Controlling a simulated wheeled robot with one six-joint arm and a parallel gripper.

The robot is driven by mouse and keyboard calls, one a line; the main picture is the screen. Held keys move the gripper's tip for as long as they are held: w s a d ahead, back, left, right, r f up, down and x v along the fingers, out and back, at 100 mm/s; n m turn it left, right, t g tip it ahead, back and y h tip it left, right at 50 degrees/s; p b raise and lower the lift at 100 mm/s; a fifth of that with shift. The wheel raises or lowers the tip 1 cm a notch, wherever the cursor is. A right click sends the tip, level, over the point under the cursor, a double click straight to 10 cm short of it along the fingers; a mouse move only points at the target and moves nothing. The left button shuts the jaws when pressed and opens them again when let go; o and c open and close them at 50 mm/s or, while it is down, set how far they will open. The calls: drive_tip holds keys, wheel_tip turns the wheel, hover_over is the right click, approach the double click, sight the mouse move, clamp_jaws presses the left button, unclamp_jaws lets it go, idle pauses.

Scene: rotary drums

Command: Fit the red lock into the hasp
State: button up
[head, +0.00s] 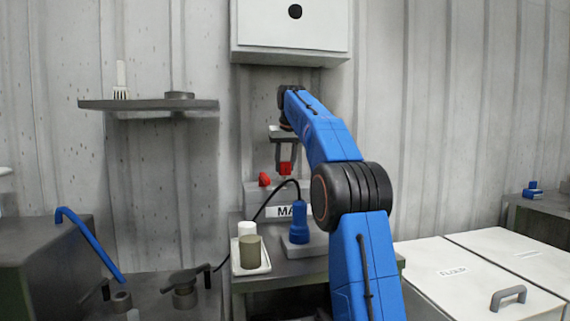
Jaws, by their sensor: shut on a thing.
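My gripper (286,163) points down above the grey box with the "MA" label (254,198), in the middle of the head view. It is shut on a small red block (286,169), which looks like the red lock. The block's lower end is close to the top of the box; I cannot tell whether they touch. A second red part (264,179) sits on the box just left of the held block. I cannot make out the hasp at this size. My blue arm covers the right part of the box.
A blue plug-like handle (299,226) with a black cable stands in front of the box. A white tray (262,268) holds a white and an olive cylinder. A white cabinet (291,40) hangs above my gripper. A shelf (145,105) is at left, white lids (470,270) at right.

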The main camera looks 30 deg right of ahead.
sight(285, 173)
drive_tip(key=shift+f, duration=1.9)
drive_tip(key=o, duration=1.2)
drive_tip(key=v, duration=1.7)
drive_tip(key=shift+s+r, duration=0.15)
